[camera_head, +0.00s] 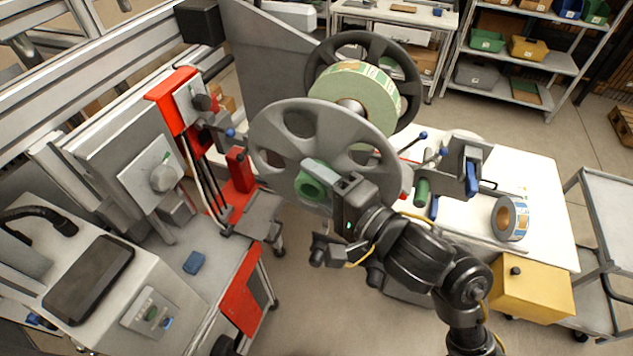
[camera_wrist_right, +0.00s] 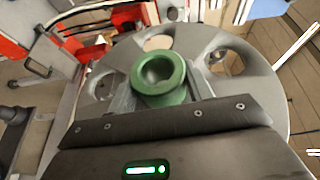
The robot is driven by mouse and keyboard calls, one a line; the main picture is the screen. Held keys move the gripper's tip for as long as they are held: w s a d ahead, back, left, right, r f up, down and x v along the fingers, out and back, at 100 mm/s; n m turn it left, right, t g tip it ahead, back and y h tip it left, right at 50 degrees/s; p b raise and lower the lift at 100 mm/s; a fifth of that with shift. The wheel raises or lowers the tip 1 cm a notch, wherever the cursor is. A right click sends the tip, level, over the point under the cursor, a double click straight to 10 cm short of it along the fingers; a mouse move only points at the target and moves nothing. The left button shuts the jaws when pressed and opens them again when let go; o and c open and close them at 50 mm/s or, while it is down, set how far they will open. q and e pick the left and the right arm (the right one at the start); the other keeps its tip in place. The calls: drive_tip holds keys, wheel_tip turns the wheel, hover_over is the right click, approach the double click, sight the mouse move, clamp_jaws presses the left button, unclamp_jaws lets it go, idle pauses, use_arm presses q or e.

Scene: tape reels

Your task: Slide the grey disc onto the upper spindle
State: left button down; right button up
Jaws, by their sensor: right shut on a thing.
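The grey disc (camera_head: 272,122) is a large flat flange with round holes and a green hub (camera_head: 311,183) at its middle. My right gripper (camera_head: 325,178) is shut on the green hub and holds the disc upright, slightly tilted. In the right wrist view the fingers sit on either side of the hub (camera_wrist_right: 160,78), with the disc (camera_wrist_right: 266,98) behind it. Behind the disc are a pale green tape roll (camera_head: 352,88) and a dark reel flange (camera_head: 318,62). A short piece of what looks like the upper spindle (camera_head: 352,105) shows; the disc hides its tip. My left gripper is out of view.
A red and grey machine (camera_head: 178,95) stands to the left. A white table (camera_head: 505,180) on the right carries another tape roll (camera_head: 510,218) and blue and green handled parts. A yellow box (camera_head: 532,290) and a grey cart (camera_head: 605,200) are at the right.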

drive_tip(key=shift+w+d+r+p, duration=0.1)
drive_tip(key=shift+w+d+p, duration=0.2)
drive_tip(key=shift+w, duration=0.3)
drive_tip(key=shift+w+d+r+p, duration=0.15)
drive_tip(key=shift+w+p, duration=0.2)
drive_tip(key=shift+w, duration=0.25)
drive_tip(key=shift+w+d+f, duration=0.1)
drive_tip(key=shift+w+d, duration=0.1)
drive_tip(key=shift+w, duration=0.5)
drive_tip(key=shift+w+d+f, duration=0.1)
drive_tip(key=shift+w+d, duration=0.1)
drive_tip(key=shift+w, duration=0.5)
drive_tip(key=shift+w+d, duration=0.25)
drive_tip(key=shift+w, duration=0.55)
drive_tip(key=shift+w+d, duration=0.3)
drive_tip(key=shift+w, duration=0.45)
drive_tip(key=shift+w+d, duration=0.25)
drive_tip(key=shift+w, duration=0.55)
drive_tip(key=shift+w+d, duration=0.3)
drive_tip(key=shift+w, duration=0.6)
drive_tip(key=shift+w+d, duration=0.25)
drive_tip(key=shift+w, duration=0.6)
drive_tip(key=shift+w, duration=0.15)
drive_tip(key=shift+w+d, duration=0.2)
drive_tip(key=shift+w, duration=0.2)
